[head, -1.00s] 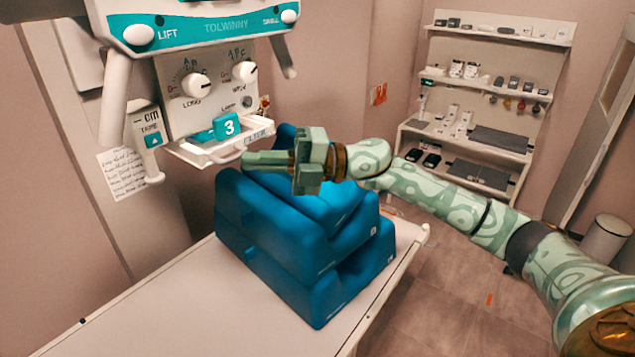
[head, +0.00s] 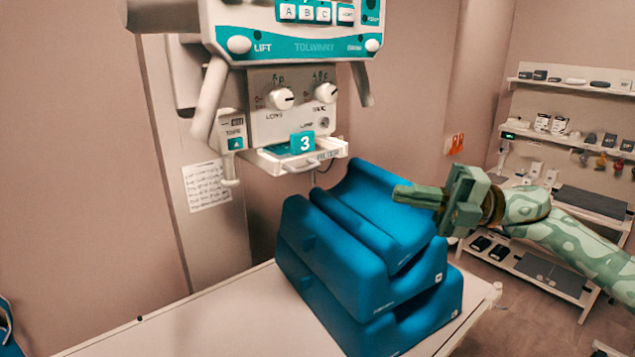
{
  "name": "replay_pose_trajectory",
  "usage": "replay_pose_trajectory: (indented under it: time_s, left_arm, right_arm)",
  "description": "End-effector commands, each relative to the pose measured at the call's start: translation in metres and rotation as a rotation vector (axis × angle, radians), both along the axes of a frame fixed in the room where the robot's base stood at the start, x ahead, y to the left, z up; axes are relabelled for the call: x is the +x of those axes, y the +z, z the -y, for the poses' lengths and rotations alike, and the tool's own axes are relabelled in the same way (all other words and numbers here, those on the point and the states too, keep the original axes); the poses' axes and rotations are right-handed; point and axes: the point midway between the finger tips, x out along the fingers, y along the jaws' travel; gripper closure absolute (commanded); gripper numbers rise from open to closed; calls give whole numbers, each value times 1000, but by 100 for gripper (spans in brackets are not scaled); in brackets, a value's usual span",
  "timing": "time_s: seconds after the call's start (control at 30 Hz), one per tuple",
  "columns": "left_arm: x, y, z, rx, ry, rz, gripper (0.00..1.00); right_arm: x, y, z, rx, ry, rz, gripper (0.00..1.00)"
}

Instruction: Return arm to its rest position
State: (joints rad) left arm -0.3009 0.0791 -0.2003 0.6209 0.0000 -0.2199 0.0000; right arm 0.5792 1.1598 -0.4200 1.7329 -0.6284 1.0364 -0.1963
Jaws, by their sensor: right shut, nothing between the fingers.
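My right arm comes in from the right edge, with a green patterned surface. Its gripper (head: 402,194) points left, shut and empty, in front of the upper right part of the blue foam cushions (head: 340,265). From this view I cannot tell whether it touches them. The filter tray (head: 285,163) under the machine's control box holds a teal block marked 3 (head: 302,143). The gripper is to the right of this tray and apart from it. My left gripper is not in view.
The cushions are stacked on a white table (head: 200,325), whose left part is bare. The machine head (head: 300,40) with handles hangs above. A shelf unit (head: 570,88) with small items stands at the back right. A paper note (head: 207,186) hangs at left.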

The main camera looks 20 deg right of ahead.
Motion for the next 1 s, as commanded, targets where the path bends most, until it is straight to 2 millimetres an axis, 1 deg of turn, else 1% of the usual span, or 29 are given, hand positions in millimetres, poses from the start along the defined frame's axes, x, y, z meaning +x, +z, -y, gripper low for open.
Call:
replay_pose_trajectory:
  time_s: [0.07, 0.13, 0.17, 0.27, 0.33, 0.37, 0.4, 0.47, 0.53, 0.57, 0.6, 0.67, 0.7, 0.77, 0.8, 0.87, 0.9, 0.97, 1.0]
  left_arm:
    - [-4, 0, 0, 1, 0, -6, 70]
    - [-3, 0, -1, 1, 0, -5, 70]
    - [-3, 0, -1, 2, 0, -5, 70]
    - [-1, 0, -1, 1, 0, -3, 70]
    - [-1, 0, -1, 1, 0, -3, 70]
    - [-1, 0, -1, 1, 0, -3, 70]
    - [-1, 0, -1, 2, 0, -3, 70]
    - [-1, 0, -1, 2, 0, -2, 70]
    - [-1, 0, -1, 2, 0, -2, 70]
    - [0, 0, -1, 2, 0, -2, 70]
    - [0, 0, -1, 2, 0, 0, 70]
    - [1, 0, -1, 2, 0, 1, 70]
    - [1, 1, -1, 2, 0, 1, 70]
    - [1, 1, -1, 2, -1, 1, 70]
    - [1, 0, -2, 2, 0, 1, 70]
    - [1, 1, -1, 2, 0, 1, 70]
    - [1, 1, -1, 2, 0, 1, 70]
    - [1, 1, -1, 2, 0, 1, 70]
    - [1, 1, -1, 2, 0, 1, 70]
  right_arm:
    - [1, -1, -2, 5, -3, -1, 100]
    - [4, -8, -9, 28, -21, -6, 100]
    - [6, -13, -14, 45, -39, -11, 100]
    - [18, -40, -38, 139, -146, -43, 100]
    - [25, -65, -54, 228, -271, -95, 100]
    - [27, -77, -58, 269, -336, -128, 100]
    - [28, -94, -62, 318, -432, -176, 100]
    - [26, -121, -62, 381, -584, -265, 100]
    - [17, -155, -56, 431, -772, -385, 100]
    - [10, -171, -52, 445, -852, -442, 100]
    - [-1, -192, -45, 454, -958, -518, 100]
    - [-20, -221, -35, 454, -1103, -625, 100]
    - [-35, -238, -28, 446, -1188, -693, 100]
    - [-58, -260, -19, 425, -1304, -785, 100]
    - [-74, -273, -14, 406, -1372, -843, 100]
    - [-98, -291, -7, 375, -1467, -925, 100]
    - [-115, -300, -3, 350, -1527, -976, 100]
    - [-139, -313, 3, 311, -1606, -1047, 100]
    - [-155, -320, 6, 282, -1655, -1094, 100]
